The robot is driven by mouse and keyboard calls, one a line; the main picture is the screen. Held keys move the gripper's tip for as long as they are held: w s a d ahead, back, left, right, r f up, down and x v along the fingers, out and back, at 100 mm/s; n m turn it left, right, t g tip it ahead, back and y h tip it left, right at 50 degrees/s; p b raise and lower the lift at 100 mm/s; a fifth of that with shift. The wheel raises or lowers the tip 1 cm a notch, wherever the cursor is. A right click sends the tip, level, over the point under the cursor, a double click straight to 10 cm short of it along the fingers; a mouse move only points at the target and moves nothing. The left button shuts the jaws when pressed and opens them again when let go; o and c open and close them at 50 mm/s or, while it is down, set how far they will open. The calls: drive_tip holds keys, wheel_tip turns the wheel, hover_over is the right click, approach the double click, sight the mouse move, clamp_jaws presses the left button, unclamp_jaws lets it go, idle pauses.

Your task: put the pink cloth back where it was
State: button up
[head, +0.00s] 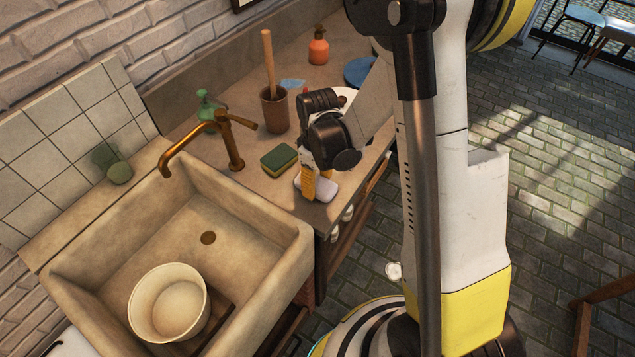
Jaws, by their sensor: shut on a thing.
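A pale pinkish folded pad, which looks like the pink cloth (326,190), is at the front right corner of the counter beside the sink. My gripper (309,190) points down at its left side, with the yellow fingers against it. The gripper is shut on the cloth. The cloth is low, at the counter top; I cannot tell whether it rests on it or hangs just above. The arm's wrist hides part of the counter behind.
A green-yellow sponge (279,158) lies just left of my gripper. The stone sink (110,255) holds a white bowl (168,302). A blue plate (359,71) is farther back.

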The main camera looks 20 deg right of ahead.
drive_tip(key=shift+f, duration=0.2)
drive_tip(key=o, duration=1.1)
drive_tip(key=shift+r, duration=0.1)
drive_tip(key=shift+r, duration=0.1)
wheel_tip(320, 180, up, 12)
drive_tip(key=p, duration=0.4)
wheel_tip(320, 180, up, 9)
drive_tip(key=m+t, duration=0.3)
hover_over(318, 182)
drive_tip(key=s, duration=0.4)
drive_tip(key=s+r+m+t, duration=0.1)
drive_tip(key=s+r, duration=0.1)
drive_tip(key=s+r+m+t, duration=0.1)
drive_tip(key=s+r, duration=0.1)
drive_tip(key=s, duration=0.1)
drive_tip(key=s+r+m+t, duration=0.2)
drive_tip(key=s, duration=0.1)
drive_tip(key=shift+s+a+r, duration=0.2)
